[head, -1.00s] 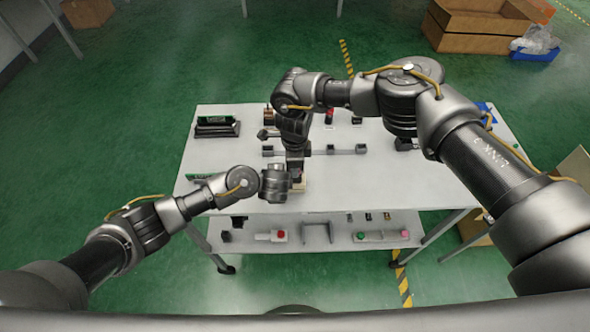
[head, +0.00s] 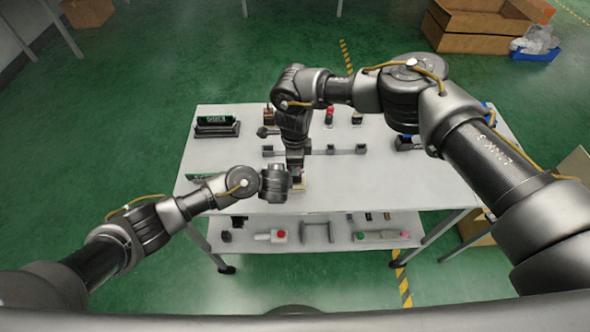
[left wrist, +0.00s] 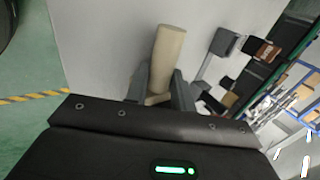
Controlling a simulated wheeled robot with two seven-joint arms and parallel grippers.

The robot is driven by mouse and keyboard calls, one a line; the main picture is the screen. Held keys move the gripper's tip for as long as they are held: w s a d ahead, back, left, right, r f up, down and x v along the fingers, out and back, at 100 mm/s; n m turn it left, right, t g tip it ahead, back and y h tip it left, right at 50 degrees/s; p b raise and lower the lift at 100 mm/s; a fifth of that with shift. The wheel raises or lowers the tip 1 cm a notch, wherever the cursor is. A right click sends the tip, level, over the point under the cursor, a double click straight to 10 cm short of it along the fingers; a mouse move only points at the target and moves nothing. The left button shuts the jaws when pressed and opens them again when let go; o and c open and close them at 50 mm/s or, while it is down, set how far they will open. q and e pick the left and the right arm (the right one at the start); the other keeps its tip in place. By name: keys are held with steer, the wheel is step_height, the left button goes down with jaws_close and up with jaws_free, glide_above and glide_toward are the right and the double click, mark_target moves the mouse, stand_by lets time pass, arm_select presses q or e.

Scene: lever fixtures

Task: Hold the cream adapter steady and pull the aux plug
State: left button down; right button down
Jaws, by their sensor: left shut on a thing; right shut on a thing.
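The cream adapter (left wrist: 166,55) shows in the left wrist view as a long pale block between the two dark fingers of my left gripper (left wrist: 160,88), which is shut on it. In the head view my left gripper (head: 288,184) reaches in from the left, low over the front part of the table. My right gripper (head: 296,172) points down from above, right beside the left one, and is shut. The aux plug is hidden from both views, at the right gripper's fingertips. A small pale patch (head: 300,186) shows beneath the grippers.
A lower shelf (head: 340,238) holds several small parts. The table's front right is clear.

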steer(key=shift+r, duration=1.9)
steer(key=shift+r, duration=1)
arm_select(q)
steer(key=c, duration=1.1)
jaws_free()
steer(key=shift+s, duration=0.15)
